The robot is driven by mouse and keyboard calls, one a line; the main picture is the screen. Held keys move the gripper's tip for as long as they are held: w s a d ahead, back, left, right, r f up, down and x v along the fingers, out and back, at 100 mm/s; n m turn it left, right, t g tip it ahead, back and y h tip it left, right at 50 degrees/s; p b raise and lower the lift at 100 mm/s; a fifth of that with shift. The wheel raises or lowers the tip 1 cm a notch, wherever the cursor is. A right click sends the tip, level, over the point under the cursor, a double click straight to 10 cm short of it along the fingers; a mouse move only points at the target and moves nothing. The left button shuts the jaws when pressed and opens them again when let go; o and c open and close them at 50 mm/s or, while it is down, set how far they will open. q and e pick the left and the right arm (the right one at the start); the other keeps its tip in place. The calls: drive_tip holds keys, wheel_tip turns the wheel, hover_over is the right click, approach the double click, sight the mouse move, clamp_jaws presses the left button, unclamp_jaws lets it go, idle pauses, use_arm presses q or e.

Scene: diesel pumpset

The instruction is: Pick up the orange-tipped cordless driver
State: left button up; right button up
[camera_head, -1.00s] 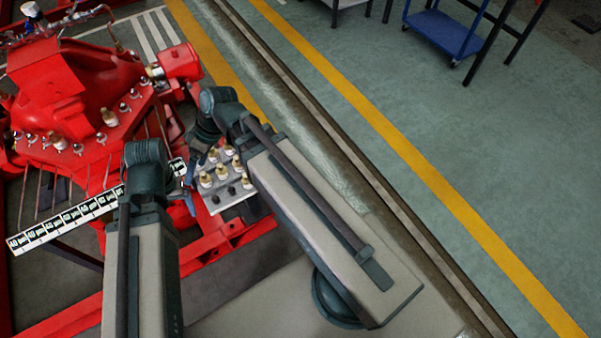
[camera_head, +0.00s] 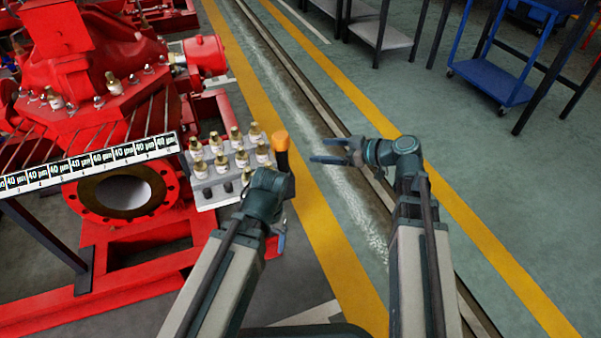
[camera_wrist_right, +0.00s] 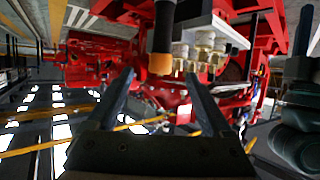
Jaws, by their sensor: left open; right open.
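The cordless driver (camera_head: 282,158) stands upright in the head view, with a dark body and an orange tip on top. It is at the right end of the rack of brass-topped fittings, and its lower part is hidden behind my left wrist. In the right wrist view the driver (camera_wrist_right: 163,32) appears inverted, its orange end just beyond and between my fingertips. My right gripper (camera_head: 314,150) is open and empty, pointing left toward the driver with a gap between. My left gripper (camera_head: 279,240) is low in front of the driver, partly hidden by its own wrist, open, with nothing visible in it.
The rack of fittings (camera_head: 214,192) is close left of the driver. A black-and-white label strip (camera_head: 90,164) and the red pumpset (camera_head: 95,60) fill the left. A blue cart (camera_head: 490,78) stands far right. The floor right of my right arm is clear.

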drive_tip(key=b, duration=0.3)
approach(287, 150)
drive_tip(key=x, duration=0.4)
drive_tip(key=shift+w+a+f, duration=0.2)
drive_tip(key=shift+w, duration=0.25)
drive_tip(key=b+x, duration=0.2)
drive_tip(key=x, duration=0.3)
drive_tip(key=shift+s+a+f, duration=0.15)
drive_tip(key=shift+a, duration=0.05)
clamp_jaws()
idle(0.9)
